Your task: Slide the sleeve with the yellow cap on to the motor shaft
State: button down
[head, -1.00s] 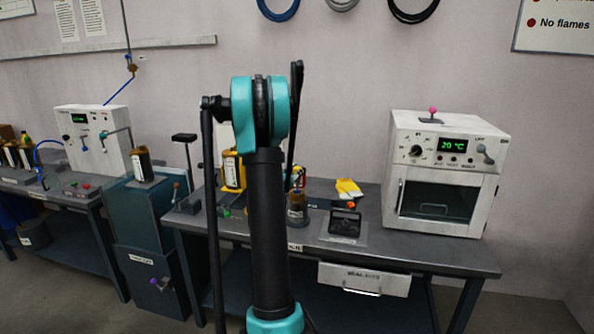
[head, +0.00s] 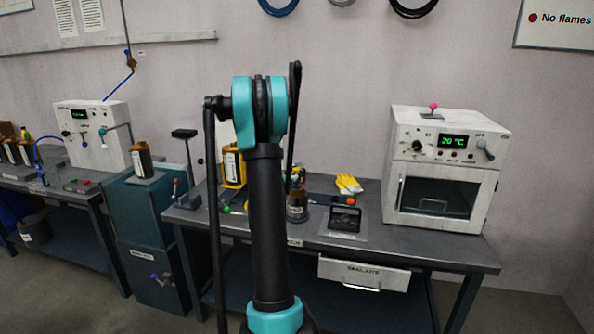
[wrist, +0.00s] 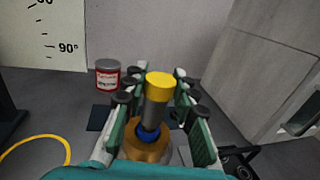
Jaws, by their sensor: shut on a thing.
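In the wrist view a dark grey sleeve with a yellow cap (wrist: 160,82) stands between the fingers of my gripper (wrist: 156,95). The gripper is shut on this sleeve. A blue ring (wrist: 149,134) shows at the sleeve's lower end, above a round brass-coloured part (wrist: 147,152). I cannot tell whether the sleeve and these parts are joined. I cannot make out the motor shaft in either view. In the head view my arm stands in the middle and my gripper does not show.
In the wrist view a red and white can (wrist: 108,76) stands beyond the fingers at left, and a yellow hose (wrist: 30,143) curves at lower left. In the head view a white oven (head: 443,172) and yellow gloves (head: 348,184) are on the workbench (head: 420,243).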

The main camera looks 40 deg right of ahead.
jog(key=c, duration=1.1)
grip_release()
jog(key=shift+c, duration=0.2)
jog(key=v, duration=1.2)
jog(key=shift+f, duration=0.1)
jog(key=s+a+f+m+g+y, duration=0.1)
jog(key=s+a+f+m+y, duration=0.4)
jog(key=a, duration=0.5)
jog(key=s+a+f+m+g+y, duration=0.1)
jog(key=s+a+f+m+y, duration=0.4)
jog(key=s+a+m, duration=0.5)
jog(key=s+a+f+m+g+y, duration=0.2)
jog(key=s+a+f+m+y, duration=0.3)
jog(key=a, duration=0.7)
jog(key=s+m, duration=0.2)
jog(key=m, duration=0.1)
jog(key=shift+s+a+m+y, duration=0.25)
jog(key=shift+s+m+y, duration=0.05)
jog(key=shift+y, duration=0.1)
